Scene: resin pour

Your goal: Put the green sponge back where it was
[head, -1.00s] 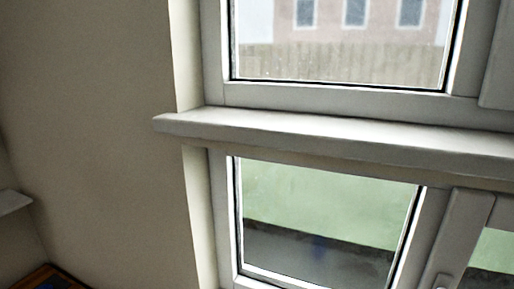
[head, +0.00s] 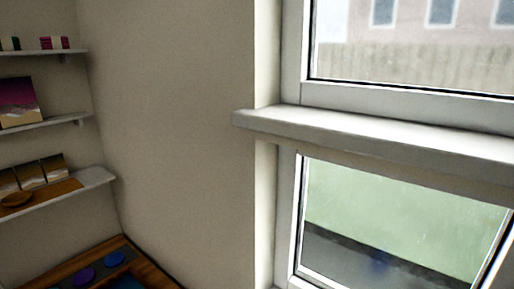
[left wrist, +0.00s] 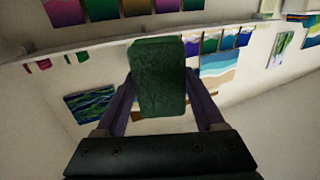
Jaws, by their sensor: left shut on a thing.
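The green sponge (left wrist: 159,78) is in the left wrist view, upright between the two fingers of my left gripper (left wrist: 161,100). The gripper is shut on it and holds it up, with walls and shelves behind. Neither gripper shows in the head view. My right gripper is in no view. No spot that is clearly the sponge's earlier place can be made out.
In the head view a window with a white sill (head: 370,130) fills the right. Wall shelves (head: 60,195) with small pictures and a wooden dish (head: 17,199) are at the left. Below them is a wooden surface (head: 150,272) with blue and purple round things.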

